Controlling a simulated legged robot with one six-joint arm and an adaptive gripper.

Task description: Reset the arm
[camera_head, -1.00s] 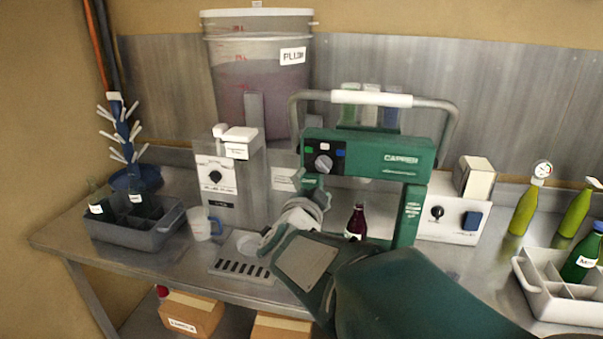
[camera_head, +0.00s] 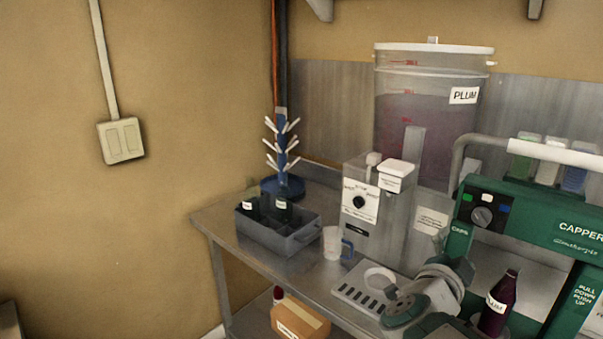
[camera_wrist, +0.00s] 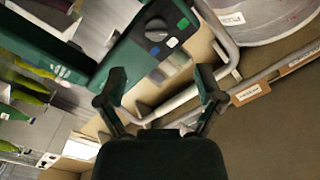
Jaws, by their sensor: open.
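My gripper (camera_wrist: 160,95) is open and empty in the wrist view. Its two dark fingers stand apart in front of the green capper (camera_wrist: 118,55), whose metal handle shows between and beyond them. In the head view my arm is at the bottom right, in front of the bench; the fingertips cannot be made out there.
A grey crate (camera_head: 275,238) with dark bottles, a white mug (camera_head: 333,242), a filler box (camera_head: 375,205) and a slotted drip tray (camera_head: 362,294) sit on the steel bench. The plum bucket (camera_head: 430,115) is behind. A cardboard box (camera_head: 298,318) is below.

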